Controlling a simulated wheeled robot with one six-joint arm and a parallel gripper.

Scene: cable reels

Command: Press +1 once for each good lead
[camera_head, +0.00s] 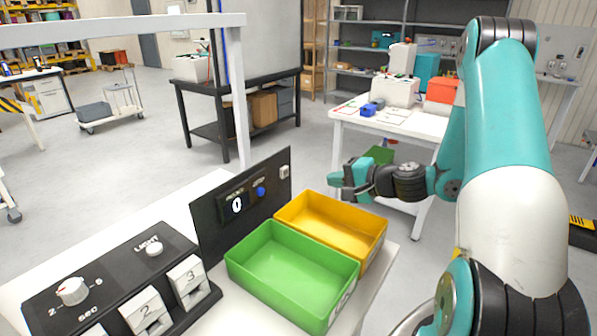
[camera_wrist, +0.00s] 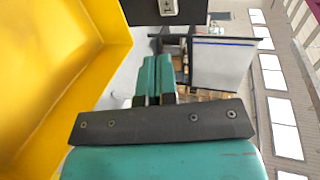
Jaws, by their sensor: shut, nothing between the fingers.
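A black upright panel (camera_head: 215,222) stands at the back of the bench. It has a display (camera_head: 237,205) reading 0, a blue button (camera_head: 260,191) and a small pale fitting (camera_head: 285,172) at its upper right. The labels above the display and button are too small to read, so I cannot tell which part is +1. My gripper (camera_head: 334,179) is shut and empty, above and beyond the yellow bin, apart from the panel and to its right. Its closed teal fingers (camera_wrist: 153,74) show in the wrist view. I see no leads.
A yellow bin (camera_head: 375,232) and a green bin (camera_head: 300,304) stand before the panel; both look empty. A black control box (camera_head: 105,270) with a knob, a light button and numbered rockers is at left. The yellow bin's wall (camera_wrist: 75,65) is close left of my fingers in the wrist view.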

